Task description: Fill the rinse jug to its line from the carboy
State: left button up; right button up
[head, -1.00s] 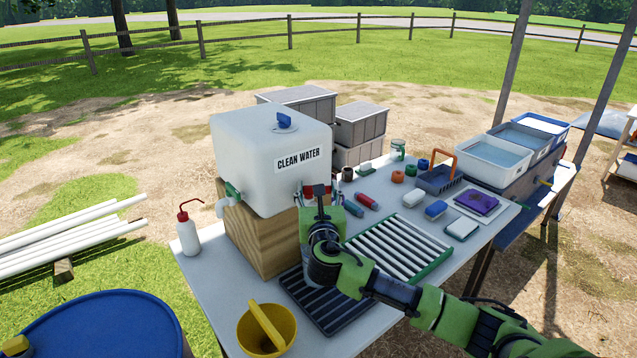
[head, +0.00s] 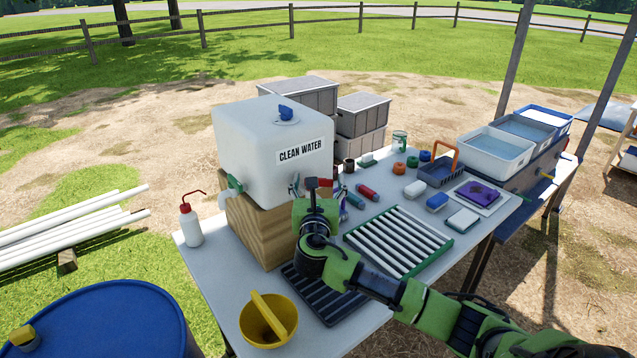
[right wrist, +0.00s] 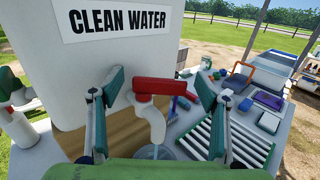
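The carboy (head: 250,165), a white cube marked CLEAN WATER, stands on a wooden block (head: 262,235). In the right wrist view its front tap has a red handle (right wrist: 166,87) and a white spout (right wrist: 153,122). My right gripper (head: 318,186) is at this tap. Its fingers are apart on either side of the red handle, with gaps showing. Below the spout a clear round rim (right wrist: 152,152) shows, probably the rinse jug. Its body, its line and its water level are hidden. A second tap with a green handle (head: 234,184) is on the carboy's left face. My left gripper is out of view.
A black slatted tray (head: 330,308) and a yellow vessel (head: 268,318) are near the table's front. A red-capped wash bottle (head: 190,225) stands left of the block. A white rack with green edges (head: 400,240) lies right. A blue drum (head: 100,325) stands front left.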

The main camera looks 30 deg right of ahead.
jog(key=v, duration=1.2)
dwell(6.8)
